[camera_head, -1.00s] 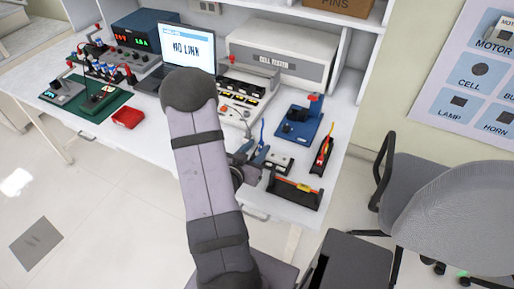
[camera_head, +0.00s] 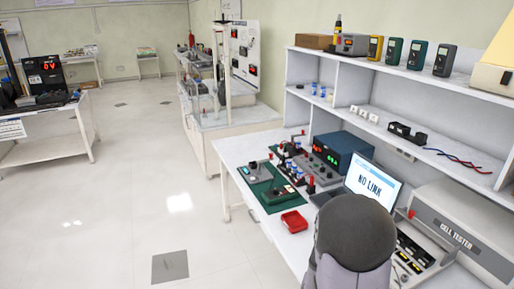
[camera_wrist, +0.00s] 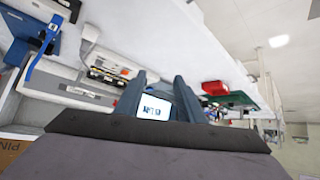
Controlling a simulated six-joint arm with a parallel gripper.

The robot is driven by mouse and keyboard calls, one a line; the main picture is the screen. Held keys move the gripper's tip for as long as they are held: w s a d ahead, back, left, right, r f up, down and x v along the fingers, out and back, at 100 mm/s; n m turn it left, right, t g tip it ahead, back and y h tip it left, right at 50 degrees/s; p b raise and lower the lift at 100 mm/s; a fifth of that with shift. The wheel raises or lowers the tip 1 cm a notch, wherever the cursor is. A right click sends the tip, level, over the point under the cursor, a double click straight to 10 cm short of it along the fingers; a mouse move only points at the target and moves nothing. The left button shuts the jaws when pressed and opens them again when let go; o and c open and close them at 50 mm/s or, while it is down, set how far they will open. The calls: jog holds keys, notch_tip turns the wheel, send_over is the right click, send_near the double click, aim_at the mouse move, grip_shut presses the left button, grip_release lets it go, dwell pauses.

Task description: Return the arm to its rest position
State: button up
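My gripper (camera_wrist: 158,86) shows in the wrist view as two dark blue-grey fingers, apart, with nothing held between them. The laptop screen reading NO LINK (camera_wrist: 155,106) shows through the gap, beyond the fingers. In the head view, only a rounded dark joint of my arm (camera_head: 355,232) rises at the bottom, in front of the workbench (camera_head: 238,150). The gripper itself is hidden or out of frame there.
The workbench bears the laptop (camera_head: 373,185), a cell tester (camera_head: 462,232), a red tray (camera_head: 294,221), a green mat (camera_head: 268,204) and a blue power supply (camera_head: 342,150). Shelves (camera_head: 400,80) with meters stand behind. Open floor (camera_head: 110,215) lies left.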

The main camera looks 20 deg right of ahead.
jog(key=w+a+n+y+b, duration=0.2)
jog(key=a+n+y, duration=0.45)
jog(key=a, duration=1.35)
jog(key=s+a+r+n+g, duration=0.1)
jog(key=s+a+n+g, duration=0.1)
jog(key=s+a, duration=0.2)
jog(key=s+a+r+n+g+y+b, duration=0.1)
jog(key=s+a+n+g, duration=0.1)
jog(key=s, duration=0.4)
jog(key=shift+s+a+r+g, duration=0.25)
jog(key=shift+a+g, duration=0.35)
jog(key=shift+a, duration=0.35)
